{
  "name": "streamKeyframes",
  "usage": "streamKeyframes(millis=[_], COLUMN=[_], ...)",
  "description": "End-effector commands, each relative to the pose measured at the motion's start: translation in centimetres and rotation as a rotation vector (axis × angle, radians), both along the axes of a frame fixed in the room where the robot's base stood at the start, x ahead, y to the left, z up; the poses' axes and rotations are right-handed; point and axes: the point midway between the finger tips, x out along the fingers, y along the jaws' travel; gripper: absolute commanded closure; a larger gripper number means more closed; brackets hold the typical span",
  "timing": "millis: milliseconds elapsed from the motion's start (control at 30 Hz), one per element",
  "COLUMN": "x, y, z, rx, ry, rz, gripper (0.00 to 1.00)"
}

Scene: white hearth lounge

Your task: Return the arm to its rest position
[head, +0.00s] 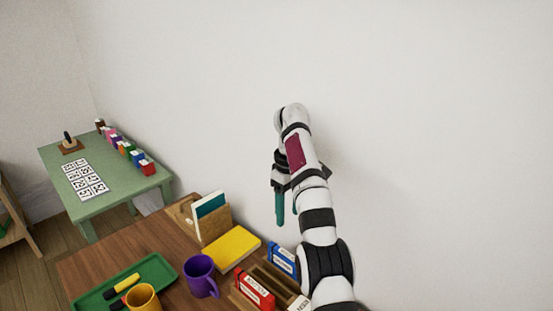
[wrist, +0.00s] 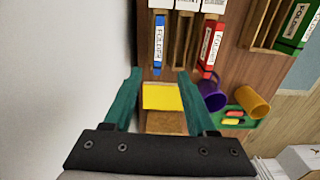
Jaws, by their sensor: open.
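My arm reaches up from the lower right of the head view, in front of the white wall. My gripper (head: 279,208) hangs from its end with teal fingers pointing down, above the back of the brown table (head: 115,255). In the wrist view my gripper (wrist: 157,82) shows its two teal fingers wide apart. Nothing is between the fingertips; the yellow book (wrist: 162,97) shows far below them. My arm hides part of the table's right side.
A blue folder (head: 283,259) and a red folder (head: 254,288) stand in a wooden rack. A yellow book (head: 232,249), purple mug (head: 200,276), green tray (head: 162,267) with a yellow mug (head: 143,298), and wooden holder (head: 216,228) share the table. A green table (head: 112,190) stands behind left.

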Motion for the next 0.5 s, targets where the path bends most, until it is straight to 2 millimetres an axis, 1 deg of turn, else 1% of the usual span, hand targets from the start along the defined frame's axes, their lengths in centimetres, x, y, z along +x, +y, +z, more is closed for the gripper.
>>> streamKeyframes(millis=[67, 133, 167, 200, 267, 300, 367, 400, 467, 500], x=[-1.2, -3.7, -5.2, -7.5, -11.4, -14.3, -19.0, -22.3, -27.2, -30.2], y=[-0.4, -1.0, -1.2, -1.5, -1.8, -1.9, -2.0, -2.0, -1.9, -1.8], z=[2.3, 4.8, 5.9, 7.0, 8.0, 8.3, 8.2, 7.6, 6.2, 4.9], rx=[0.000, 0.003, 0.006, 0.012, 0.023, 0.030, 0.045, 0.057, 0.073, 0.084], ry=[0.005, 0.016, 0.022, 0.028, 0.038, 0.044, 0.053, 0.061, 0.072, 0.081], rz=[-0.061, -0.167, -0.221, -0.297, -0.411, -0.490, -0.615, -0.700, -0.827, -0.908], gripper=[0.43, 0.43, 0.43, 0.43, 0.43, 0.43, 0.43, 0.43, 0.43, 0.43])
